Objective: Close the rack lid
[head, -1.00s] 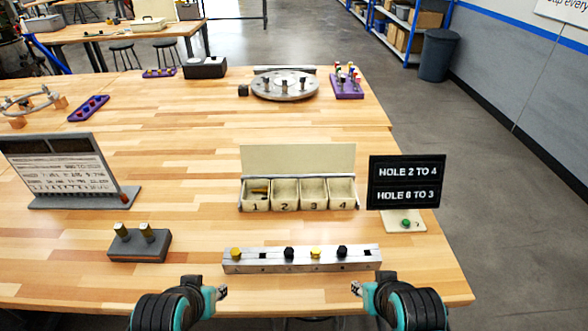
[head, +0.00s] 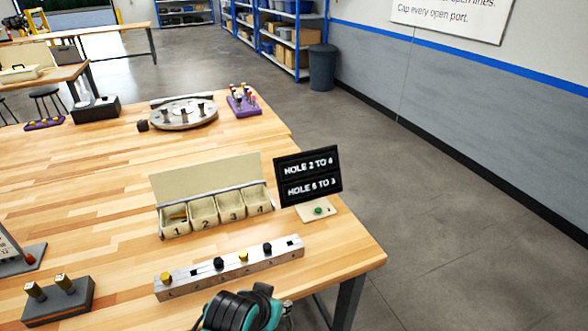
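The rack (head: 217,217) is a beige row of bins numbered 1 to 4 in the middle of the wooden table. Its lid (head: 207,178) is a flat cream panel standing up, open, along the back edge. Bin 1 holds a small dark and yellow item (head: 178,216); the other bins look empty. One of my arms shows at the bottom edge, in front of the table. Its fingertips are hidden or too unclear to read, and it is well apart from the rack. My other arm is out of the picture.
A metal bar (head: 230,268) with black and yellow knobs lies in front of the rack. A black sign (head: 308,176) stands right of it, with a green button (head: 318,210) at its base. A grey block (head: 58,299) with two pegs is front left. A round turntable (head: 184,115) stands behind.

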